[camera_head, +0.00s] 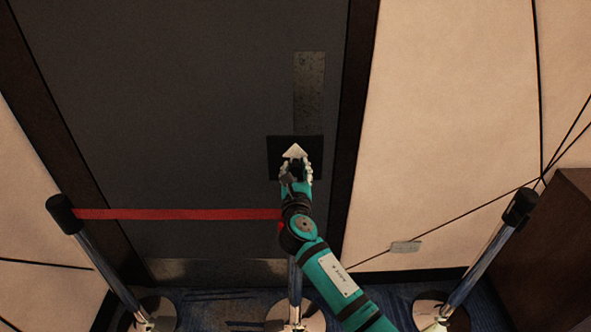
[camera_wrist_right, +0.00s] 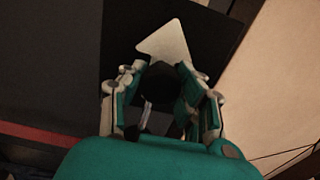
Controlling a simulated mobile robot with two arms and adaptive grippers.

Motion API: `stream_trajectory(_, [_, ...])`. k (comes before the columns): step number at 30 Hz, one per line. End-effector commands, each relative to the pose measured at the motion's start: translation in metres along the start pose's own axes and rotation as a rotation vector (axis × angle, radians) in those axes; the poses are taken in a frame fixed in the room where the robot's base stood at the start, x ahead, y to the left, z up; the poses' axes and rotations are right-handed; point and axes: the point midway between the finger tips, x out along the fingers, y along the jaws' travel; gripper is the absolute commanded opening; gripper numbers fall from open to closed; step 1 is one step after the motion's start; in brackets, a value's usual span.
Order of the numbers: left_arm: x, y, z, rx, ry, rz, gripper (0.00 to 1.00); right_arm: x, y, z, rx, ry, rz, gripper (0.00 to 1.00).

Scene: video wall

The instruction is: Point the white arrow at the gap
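The white arrow (camera_head: 294,151) is a flat pointer on a dark square plate (camera_head: 275,145) on the grey door. Its tip points up in the head view. In the wrist view the arrow (camera_wrist_right: 166,42) points up and slightly right. A black round knob (camera_wrist_right: 160,84) sits just below the arrow. My right gripper (camera_head: 297,172) is at the plate, with its fingers on both sides of the knob, seemingly touching it. The gripper also shows in the wrist view (camera_wrist_right: 161,72) and hides part of the arrow's base. My left gripper is not in view.
A red belt (camera_head: 180,214) runs from the left post (camera_head: 98,260) toward the middle post (camera_head: 294,290), partly hidden by my right arm. No belt shows between the middle post and the right post (camera_head: 475,265), leaving a gap there. A brown cabinet (camera_head: 555,240) stands far right.

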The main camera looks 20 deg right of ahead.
Motion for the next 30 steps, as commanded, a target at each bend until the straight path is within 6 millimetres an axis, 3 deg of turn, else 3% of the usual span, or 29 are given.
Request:
stream_trajectory(1, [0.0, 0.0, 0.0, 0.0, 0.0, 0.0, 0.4, 0.0, 0.0, 0.0, 0.0, 0.0, 0.0, 0.16])
stream_trajectory(5, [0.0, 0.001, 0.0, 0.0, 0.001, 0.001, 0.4, 0.0, 0.0, 0.0, 0.0, 0.0, 0.0, 0.0])
stream_trajectory(17, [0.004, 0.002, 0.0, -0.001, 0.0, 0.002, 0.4, 0.0, 0.0, -0.001, 0.083, 0.0, 0.0, 0.0])
stream_trajectory(30, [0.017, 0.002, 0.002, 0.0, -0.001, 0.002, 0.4, -0.001, 0.001, -0.003, 0.451, 0.001, 0.0, 0.0])
